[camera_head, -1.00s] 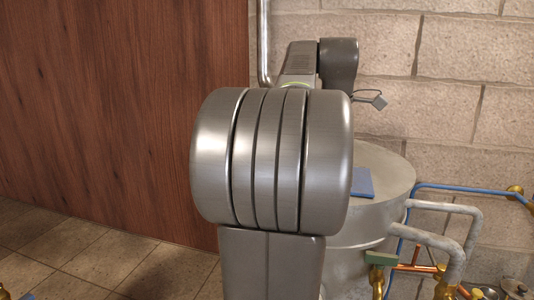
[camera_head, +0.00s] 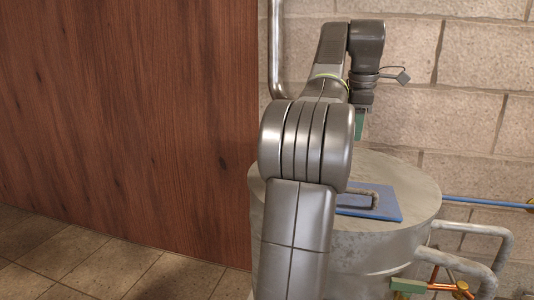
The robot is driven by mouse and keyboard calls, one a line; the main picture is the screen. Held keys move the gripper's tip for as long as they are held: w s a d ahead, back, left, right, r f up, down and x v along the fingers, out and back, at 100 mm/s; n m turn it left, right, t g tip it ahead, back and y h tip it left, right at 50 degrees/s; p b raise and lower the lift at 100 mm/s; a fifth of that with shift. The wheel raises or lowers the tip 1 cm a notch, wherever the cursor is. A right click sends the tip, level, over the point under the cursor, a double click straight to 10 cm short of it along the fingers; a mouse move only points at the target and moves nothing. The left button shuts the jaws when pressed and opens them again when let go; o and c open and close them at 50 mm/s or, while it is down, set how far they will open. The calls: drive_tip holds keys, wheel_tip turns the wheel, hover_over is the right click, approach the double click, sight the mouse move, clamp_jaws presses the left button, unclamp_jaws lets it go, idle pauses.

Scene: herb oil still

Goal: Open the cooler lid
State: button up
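The cooler (camera_head: 405,245) is a large grey round tank with a flat top, partly behind my arm. Its lid (camera_head: 388,208) is a flat blue square plate lying on the top. A grey, rough-looking bar handle (camera_head: 362,194) stands on the lid. My arm covers the lid's left part. My gripper (camera_head: 359,124) points down above the far side of the tank top, apart from the lid and handle. Only a green part of it shows below the dark wrist, so its opening cannot be made out. Nothing is seen held in it.
A wooden panel (camera_head: 130,120) stands to the left and a stone block wall (camera_head: 470,120) behind. A metal pipe (camera_head: 277,60) runs down the wall. Grey pipes (camera_head: 475,232), a blue pipe (camera_head: 480,202) and a copper-coloured valve (camera_head: 445,290) crowd the tank's right side.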

drive_tip(key=shift+w+d+f, duration=0.25)
drive_tip(key=shift+w, duration=0.6)
drive_tip(key=shift+w+d+f, duration=0.25)
drive_tip(key=shift+w+f, duration=0.05)
drive_tip(key=shift+w, duration=0.6)
drive_tip(key=shift+w+d+f, duration=0.25)
drive_tip(key=shift+w, duration=0.6)
